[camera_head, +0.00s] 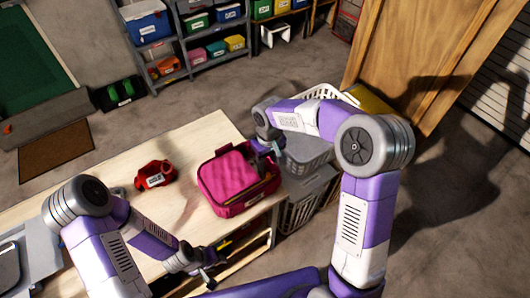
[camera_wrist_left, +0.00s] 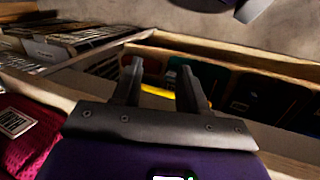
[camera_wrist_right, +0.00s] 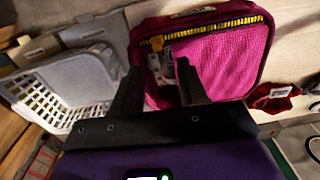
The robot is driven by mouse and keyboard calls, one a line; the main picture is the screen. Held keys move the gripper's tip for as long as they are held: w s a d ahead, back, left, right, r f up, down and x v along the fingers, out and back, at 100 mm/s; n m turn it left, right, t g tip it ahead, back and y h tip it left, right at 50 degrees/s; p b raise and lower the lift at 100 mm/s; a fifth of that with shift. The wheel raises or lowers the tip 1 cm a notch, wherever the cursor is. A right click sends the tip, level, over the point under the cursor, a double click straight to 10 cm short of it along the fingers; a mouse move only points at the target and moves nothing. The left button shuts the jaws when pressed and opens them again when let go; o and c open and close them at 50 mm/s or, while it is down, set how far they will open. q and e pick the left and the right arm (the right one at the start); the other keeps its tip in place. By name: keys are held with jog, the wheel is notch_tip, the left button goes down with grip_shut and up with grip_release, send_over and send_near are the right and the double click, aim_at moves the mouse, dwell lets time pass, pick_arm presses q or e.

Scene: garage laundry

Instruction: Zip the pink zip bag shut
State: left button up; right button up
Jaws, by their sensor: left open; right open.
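The pink zip bag (camera_head: 225,178) lies on the wooden table near its right edge, with a white label on its front side. In the right wrist view the bag (camera_wrist_right: 228,62) shows a yellow zip along its rim and a gap at its left end, where contents show. My right gripper (camera_head: 268,150) is open over that end of the bag; its fingers (camera_wrist_right: 158,82) appear in front of the gap, and I cannot tell whether they touch. My left gripper (camera_head: 208,275) is open and empty by the table's front edge, apart from the bag; its fingers (camera_wrist_left: 162,75) point toward a shelf.
A red labelled item (camera_head: 154,174) lies left of the bag on the table (camera_head: 100,210). A shelf with bins (camera_head: 205,45) is at the back.

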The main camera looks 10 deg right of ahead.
aim_at(268, 173)
jog(key=shift+d, duration=0.15)
notch_tip(268, 173, down, 7)
jog(key=shift+s+f, duration=0.15)
jog(key=shift+f, duration=0.05)
grip_shut()
dwell(0.3)
